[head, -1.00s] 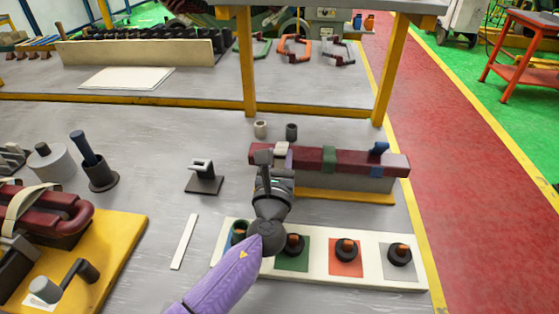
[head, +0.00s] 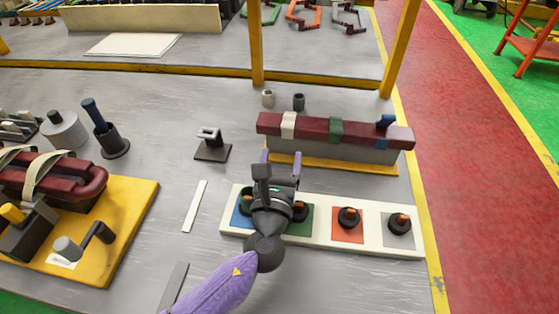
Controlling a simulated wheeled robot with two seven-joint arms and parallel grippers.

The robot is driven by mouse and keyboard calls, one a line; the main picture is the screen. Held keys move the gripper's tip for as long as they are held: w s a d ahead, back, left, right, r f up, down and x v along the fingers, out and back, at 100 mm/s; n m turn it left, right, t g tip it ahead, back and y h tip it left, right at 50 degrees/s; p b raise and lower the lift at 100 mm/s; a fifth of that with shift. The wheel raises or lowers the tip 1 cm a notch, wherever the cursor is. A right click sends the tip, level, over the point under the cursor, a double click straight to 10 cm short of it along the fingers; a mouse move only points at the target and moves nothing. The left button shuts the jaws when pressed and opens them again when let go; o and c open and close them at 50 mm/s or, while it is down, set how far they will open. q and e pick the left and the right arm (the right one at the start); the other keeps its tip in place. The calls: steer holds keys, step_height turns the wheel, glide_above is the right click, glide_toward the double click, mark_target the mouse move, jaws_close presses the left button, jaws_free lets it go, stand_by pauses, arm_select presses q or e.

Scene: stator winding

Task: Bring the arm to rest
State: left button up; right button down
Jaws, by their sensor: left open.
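My left arm comes in from the bottom of the head view. Its gripper (head: 281,158) points away from me, with its two fingers apart and nothing between them. The gripper and wrist partly hide the blue and green squares of the board. My right gripper is not in view.
The dark red bar (head: 361,132) with cream, green and blue bands lies on a grey block. A black stand (head: 212,152) is left of the gripper. A yellow plate (head: 127,215) with dark red coils sits at left.

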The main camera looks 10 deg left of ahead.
arm_select(q)
steer(key=shift+s+f, duration=0.15)
steer(key=shift+s, duration=0.75)
